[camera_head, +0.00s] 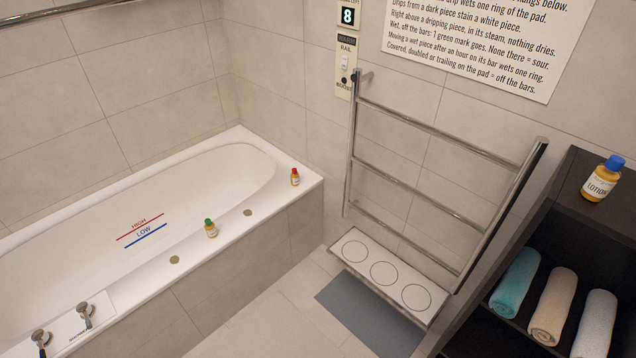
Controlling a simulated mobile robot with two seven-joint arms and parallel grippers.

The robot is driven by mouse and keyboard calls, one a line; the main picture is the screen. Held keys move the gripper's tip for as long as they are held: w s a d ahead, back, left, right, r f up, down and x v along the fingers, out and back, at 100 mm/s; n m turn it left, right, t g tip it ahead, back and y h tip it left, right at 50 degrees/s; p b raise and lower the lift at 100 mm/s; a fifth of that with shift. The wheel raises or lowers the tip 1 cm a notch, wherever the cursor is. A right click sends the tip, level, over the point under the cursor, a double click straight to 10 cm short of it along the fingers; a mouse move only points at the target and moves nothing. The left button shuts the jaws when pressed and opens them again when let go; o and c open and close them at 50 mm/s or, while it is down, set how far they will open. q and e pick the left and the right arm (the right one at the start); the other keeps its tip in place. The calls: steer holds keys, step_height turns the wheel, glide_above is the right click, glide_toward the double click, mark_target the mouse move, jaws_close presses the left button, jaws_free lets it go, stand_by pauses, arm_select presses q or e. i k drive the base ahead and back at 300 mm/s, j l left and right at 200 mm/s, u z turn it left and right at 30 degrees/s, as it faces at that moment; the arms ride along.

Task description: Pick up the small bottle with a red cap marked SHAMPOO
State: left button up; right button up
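A small bottle with a red cap (295,177) stands upright on the rim at the far right corner of the bathtub. Its body is amber with a pale label, and the label's text is too small to read. Neither of my grippers is in view.
A green-capped bottle (210,228) stands on the bathtub rim (228,221). A blue-capped bottle marked LOTION (602,179) stands on the dark shelf unit (577,187), with rolled towels below. A chrome rail (440,133) rises behind a white pad (352,265) with three rings. A grey mat lies on the floor.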

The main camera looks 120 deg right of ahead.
mark_target(295, 176)
steer(key=z, duration=0.45)
steer(key=l+z, duration=0.15)
steer(key=z, duration=0.7)
steer(key=l+z, duration=0.1)
steer(key=z, duration=0.3)
steer(key=i+l+z, duration=0.15)
steer(key=l+z, duration=0.15)
steer(key=z, duration=0.15)
steer(key=i+l+z, duration=0.15)
steer(key=l+z, duration=0.15)
steer(key=z, duration=0.15)
steer(key=i+l+z, duration=0.2)
steer(key=z, duration=0.25)
steer(key=i+l+z, duration=0.15)
steer(key=i, duration=0.35)
steer(key=i+l+z, duration=0.15)
steer(key=i, duration=0.4)
steer(key=l, duration=0.1)
